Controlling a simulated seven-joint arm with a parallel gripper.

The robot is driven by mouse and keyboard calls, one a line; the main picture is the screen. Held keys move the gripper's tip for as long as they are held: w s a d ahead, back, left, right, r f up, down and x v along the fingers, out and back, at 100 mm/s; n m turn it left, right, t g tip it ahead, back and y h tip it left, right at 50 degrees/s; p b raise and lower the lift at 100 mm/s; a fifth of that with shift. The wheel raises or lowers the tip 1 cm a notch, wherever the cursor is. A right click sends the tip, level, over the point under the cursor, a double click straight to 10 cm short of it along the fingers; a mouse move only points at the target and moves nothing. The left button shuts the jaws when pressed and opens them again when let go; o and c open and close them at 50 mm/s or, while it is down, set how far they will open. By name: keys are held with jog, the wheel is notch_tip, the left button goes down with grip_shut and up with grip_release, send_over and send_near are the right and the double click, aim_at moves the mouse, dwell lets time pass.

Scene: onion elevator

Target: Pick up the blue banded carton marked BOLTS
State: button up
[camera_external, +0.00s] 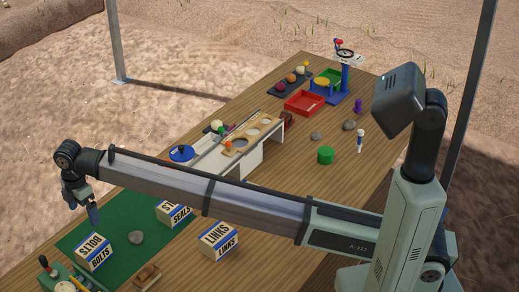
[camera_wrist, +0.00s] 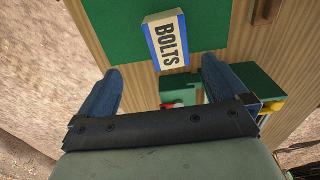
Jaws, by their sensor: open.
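The BOLTS carton (camera_external: 94,251) is a white box with blue bands and black lettering. It stands on the green mat (camera_external: 74,238) at the lower left in the external view. In the wrist view the BOLTS carton (camera_wrist: 167,40) shows at the top middle, beyond the fingers. My gripper (camera_external: 94,215) is above the table near the carton's far side, apart from it. In the wrist view my gripper (camera_wrist: 170,80) is open, with its two blue fingers wide apart and nothing between them.
A SEALS carton (camera_external: 174,213) and a LINKS carton (camera_external: 218,239) stand to the right. A grey stone (camera_external: 136,237) lies beside the BOLTS carton. A green box with a handle (camera_external: 50,272) is at the near left corner. A wooden piece (camera_external: 147,276) lies in front.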

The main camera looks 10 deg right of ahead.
jog(key=s, duration=0.3)
send_over(90, 245)
jog(key=shift+n, duration=0.3)
jog(key=f, duration=0.8)
jog(key=shift+s+d, duration=0.2)
jog(key=shift+s, duration=0.15)
jog(key=shift+w+a+f, duration=0.1)
jog(key=shift+w+f, duration=0.05)
jog(key=shift+f, duration=1.3)
jog(key=shift+w+a+f, duration=0.1)
jog(key=shift+w+f, duration=0.05)
jog(key=shift+f, duration=1.25)
jog(key=c, duration=1)
jog(key=shift+c, duration=0.5)
jog(key=shift+r, duration=0.15)
